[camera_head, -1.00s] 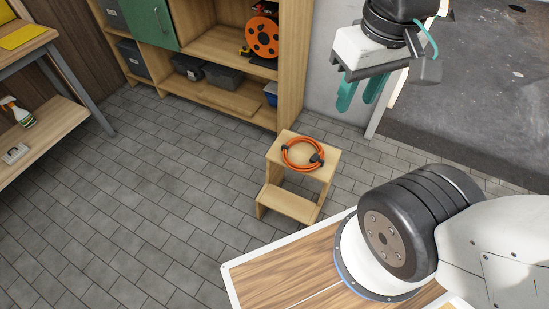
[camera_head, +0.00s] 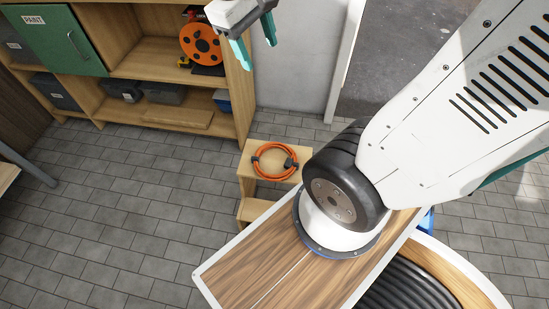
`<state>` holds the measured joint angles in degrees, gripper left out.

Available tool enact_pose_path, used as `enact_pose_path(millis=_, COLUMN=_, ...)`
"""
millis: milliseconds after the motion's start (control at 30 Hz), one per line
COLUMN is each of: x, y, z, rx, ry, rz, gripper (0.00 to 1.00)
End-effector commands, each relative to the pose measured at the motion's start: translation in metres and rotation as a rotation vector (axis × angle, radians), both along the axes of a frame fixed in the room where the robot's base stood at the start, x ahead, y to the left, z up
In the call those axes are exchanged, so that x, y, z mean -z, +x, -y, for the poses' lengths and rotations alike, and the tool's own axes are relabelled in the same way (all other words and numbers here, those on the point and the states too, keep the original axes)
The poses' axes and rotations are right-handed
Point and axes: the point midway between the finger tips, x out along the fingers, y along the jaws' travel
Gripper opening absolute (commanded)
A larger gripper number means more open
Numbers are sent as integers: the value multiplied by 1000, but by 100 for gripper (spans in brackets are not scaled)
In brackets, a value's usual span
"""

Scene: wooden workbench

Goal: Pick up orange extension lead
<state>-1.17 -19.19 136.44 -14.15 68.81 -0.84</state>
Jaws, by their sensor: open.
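The orange extension lead (camera_head: 262,175) is a coiled loop with dark plug ends. It lies flat on the top of a small wooden step stool (camera_head: 247,166) on the floor. My gripper (camera_head: 254,45) is at the top of the picture, its two teal fingers apart and empty. It is high up, apart from the lead, and appears above it in the picture.
A wooden shelf unit (camera_head: 240,100) stands behind the stool, with an orange cable reel (camera_head: 201,45), grey bins (camera_head: 166,94) and a green cabinet door (camera_head: 52,40). My wooden-topped base is close in front of the stool. The tiled floor (camera_head: 120,200) to the left is clear.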

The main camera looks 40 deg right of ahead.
Motion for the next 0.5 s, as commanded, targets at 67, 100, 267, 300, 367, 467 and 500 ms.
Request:
enact_pose_path(millis=67, x=11, y=22, z=6, rx=-33, ry=-42, rz=-50, gripper=56)
enact_pose_path(millis=100, x=17, y=32, z=9, rx=-51, ry=-63, rz=-72, gripper=56)
enact_pose_path(millis=267, x=44, y=74, z=20, rx=-128, ry=-145, rz=-159, gripper=56)
enact_pose_path(millis=300, x=53, y=84, z=22, rx=-148, ry=-164, rz=-181, gripper=56)
enact_pose_path(millis=367, x=66, y=99, z=26, rx=-179, ry=-194, rz=-214, gripper=56)
enact_pose_path(millis=467, x=91, y=123, z=30, rx=-236, ry=-240, rz=-268, gripper=56)
enact_pose_path(millis=500, x=102, y=132, z=32, rx=-258, ry=-257, rz=-289, gripper=56)
